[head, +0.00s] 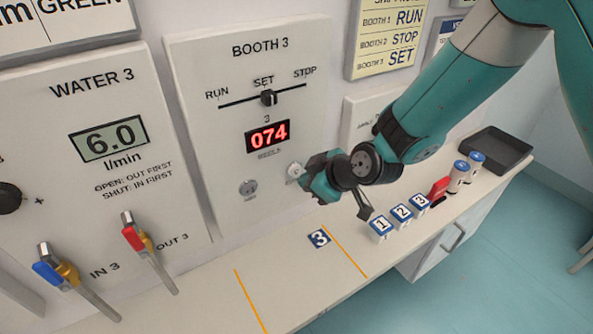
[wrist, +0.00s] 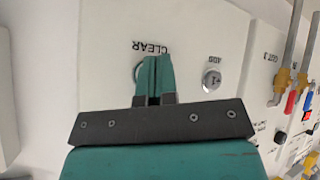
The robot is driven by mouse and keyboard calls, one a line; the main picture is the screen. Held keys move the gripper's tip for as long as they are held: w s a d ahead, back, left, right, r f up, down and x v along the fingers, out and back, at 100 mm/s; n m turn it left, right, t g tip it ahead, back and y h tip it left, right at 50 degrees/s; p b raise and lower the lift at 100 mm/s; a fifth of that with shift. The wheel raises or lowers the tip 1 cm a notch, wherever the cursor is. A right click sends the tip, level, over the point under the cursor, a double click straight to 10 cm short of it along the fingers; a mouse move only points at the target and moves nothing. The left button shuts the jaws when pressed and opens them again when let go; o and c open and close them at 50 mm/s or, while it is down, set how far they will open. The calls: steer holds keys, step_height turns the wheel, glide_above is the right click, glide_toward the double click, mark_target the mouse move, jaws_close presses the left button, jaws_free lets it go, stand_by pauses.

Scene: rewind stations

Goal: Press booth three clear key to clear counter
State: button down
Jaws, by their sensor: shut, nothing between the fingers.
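The booth 3 panel (head: 190,75) has a slider (head: 268,97) at SET and a red counter (head: 268,135) reading 074. Two round keys sit below the counter. The clear key (head: 295,170) is the right one in the head view; in the wrist view its edge (wrist: 137,71) shows beside my fingers, under an upside-down CLEAR label.
The water 3 panel (head: 60,130) with blue (head: 47,272) and red (head: 133,238) valve handles stands at left. Below lies the shelf (head: 205,290) with a 3 tag (head: 318,238). Numbered blocks (head: 401,212), a red item (head: 440,187) and a dark tray (head: 495,148) are at right.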

steer(key=shift+w, duration=0.1)
steer(key=shift+w+a, duration=0.25)
steer(key=shift+w+a+b, duration=0.2)
steer(key=shift+w+b, duration=0.15)
stand_by(0.8)
stand_by(0.3)
steer(key=shift+s+d+b, duration=0.35)
steer(key=shift+s+d, duration=0.1)
steer(key=shift+s, duration=0.25)
steer(key=shift+s, duration=0.1)
steer(key=s+d+b, duration=0.1)
steer(key=s, duration=0.1)
steer(key=s+d, duration=0.1)
steer(key=s, duration=0.1)
steer(key=shift+d+b, duration=0.35)
steer(key=shift+d, duration=0.05)
steer(key=shift+r, duration=0.1)
stand_by(0.3)
